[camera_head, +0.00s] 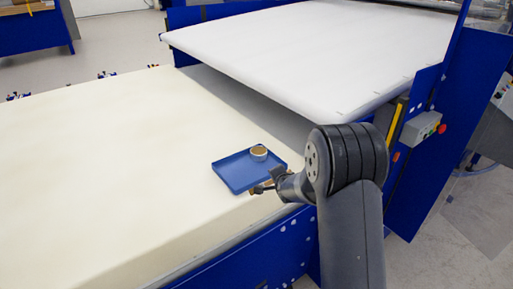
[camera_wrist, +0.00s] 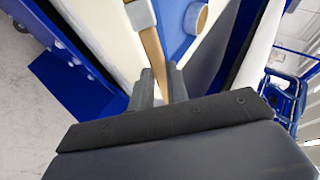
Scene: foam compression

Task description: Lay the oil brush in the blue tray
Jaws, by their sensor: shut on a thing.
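The oil brush shows in the wrist view as a flat wooden handle (camera_wrist: 151,48) running up from between the fingers of my gripper (camera_wrist: 162,88). A pale piece lies across its far part, and I cannot tell whether it is the brush head. My gripper is shut on the handle. In the head view my gripper (camera_head: 262,187) is at the near edge of the blue tray (camera_head: 234,175), and the brush is mostly hidden there. The tray also shows in the wrist view (camera_wrist: 176,28), beside the handle. I cannot tell whether the brush touches it.
A small round cup (camera_head: 259,153) with brown contents stands in the tray's far right corner. The tray lies on a large cream foam slab (camera_head: 100,170), wide and clear to the left. A white raised platen (camera_head: 310,50) stands behind, and a control box (camera_head: 421,127) is at right.

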